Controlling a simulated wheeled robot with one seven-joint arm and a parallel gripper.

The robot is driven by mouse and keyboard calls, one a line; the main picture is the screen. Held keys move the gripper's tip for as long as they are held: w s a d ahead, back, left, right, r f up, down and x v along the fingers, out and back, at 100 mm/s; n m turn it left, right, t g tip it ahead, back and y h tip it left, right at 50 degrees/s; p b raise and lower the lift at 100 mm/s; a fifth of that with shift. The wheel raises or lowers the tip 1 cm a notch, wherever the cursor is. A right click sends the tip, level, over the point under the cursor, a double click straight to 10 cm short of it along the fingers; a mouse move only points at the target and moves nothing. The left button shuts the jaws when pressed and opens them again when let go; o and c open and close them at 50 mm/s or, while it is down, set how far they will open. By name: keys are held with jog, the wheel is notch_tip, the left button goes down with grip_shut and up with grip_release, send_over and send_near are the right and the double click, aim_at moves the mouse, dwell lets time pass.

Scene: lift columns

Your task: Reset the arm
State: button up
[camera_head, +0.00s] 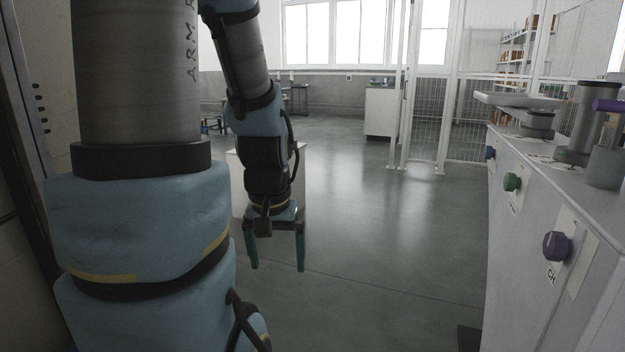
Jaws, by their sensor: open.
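My arm fills the left side of the head view, with a thick grey and blue link in front and the forearm hanging down behind it. My gripper (276,264) points downward near the middle left. Its two green fingers are apart, with nothing between them. It hangs in front of a white box-like cabinet (236,185), over the grey floor, clear of the bench on the right.
A wire mesh fence (428,120) stands behind. The middle floor (390,235) is clear.

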notch_tip(320, 180, up, 21)
jog(key=p, duration=1.9)
